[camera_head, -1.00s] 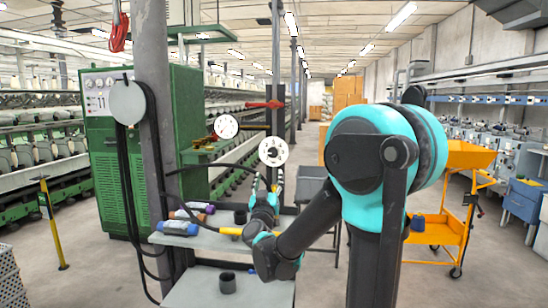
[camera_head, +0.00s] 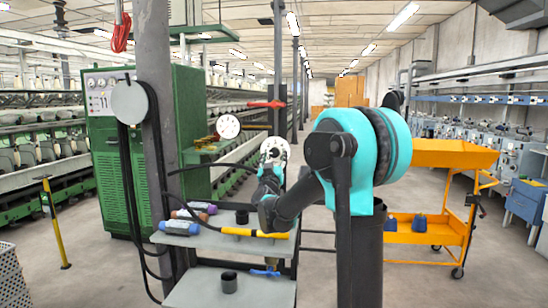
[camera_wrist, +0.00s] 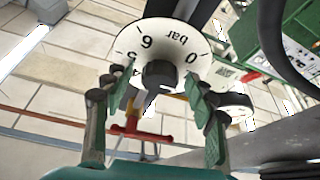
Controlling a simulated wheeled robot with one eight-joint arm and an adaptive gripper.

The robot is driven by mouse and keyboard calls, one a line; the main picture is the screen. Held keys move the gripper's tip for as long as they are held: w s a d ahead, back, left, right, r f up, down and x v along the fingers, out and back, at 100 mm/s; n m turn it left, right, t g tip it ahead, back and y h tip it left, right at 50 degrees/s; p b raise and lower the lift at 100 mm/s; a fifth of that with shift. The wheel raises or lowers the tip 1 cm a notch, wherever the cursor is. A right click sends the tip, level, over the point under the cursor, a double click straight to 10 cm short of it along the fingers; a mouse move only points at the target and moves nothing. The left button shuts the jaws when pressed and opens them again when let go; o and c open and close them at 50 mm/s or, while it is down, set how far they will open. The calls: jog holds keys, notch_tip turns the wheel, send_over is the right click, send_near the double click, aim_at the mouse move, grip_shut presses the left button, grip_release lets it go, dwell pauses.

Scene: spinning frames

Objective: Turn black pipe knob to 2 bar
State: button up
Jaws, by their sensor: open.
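In the wrist view the black knob (camera_wrist: 158,74) sits at the middle of a white dial (camera_wrist: 165,45). The dial reads "bar", with 0, 5 and 6 legible and a 4 partly covered. My gripper (camera_wrist: 154,92) is open, its two green-padded fingers apart on either side of the knob, with nothing held. I cannot tell whether they touch it. The dial looks rotated in this view. In the head view the dial (camera_head: 275,148) is partly hidden by my gripper (camera_head: 271,165), and the knob's pointer setting cannot be read.
A second white dial (camera_head: 227,126) is left of the first. A red handle (camera_head: 265,104) is above and also shows in the wrist view (camera_wrist: 138,132). A grey post (camera_head: 155,60) stands left.

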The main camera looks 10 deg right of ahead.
jog(key=shift+c, duration=0.5)
jog(key=c, duration=1.1)
jog(key=shift+a+m+h, duration=0.1)
jog(key=shift+m+h, duration=0.3)
jog(key=shift+m, duration=0.2)
jog(key=m+h, duration=0.1)
jog(key=m, duration=0.1)
jog(key=m+g+h, duration=0.1)
jog(key=m, duration=0.2)
jog(key=shift+a+h, duration=0.1)
jog(key=shift+h, duration=0.2)
jog(key=shift+a+m+g+h, duration=0.1)
jog(key=shift+m+g+h, duration=0.5)
jog(key=shift+m, duration=0.95)
jog(key=shift+m+g+h, duration=0.5)
jog(key=shift+m+h, duration=0.1)
jog(key=shift+m, duration=1.25)
jog(key=o, duration=1.2)
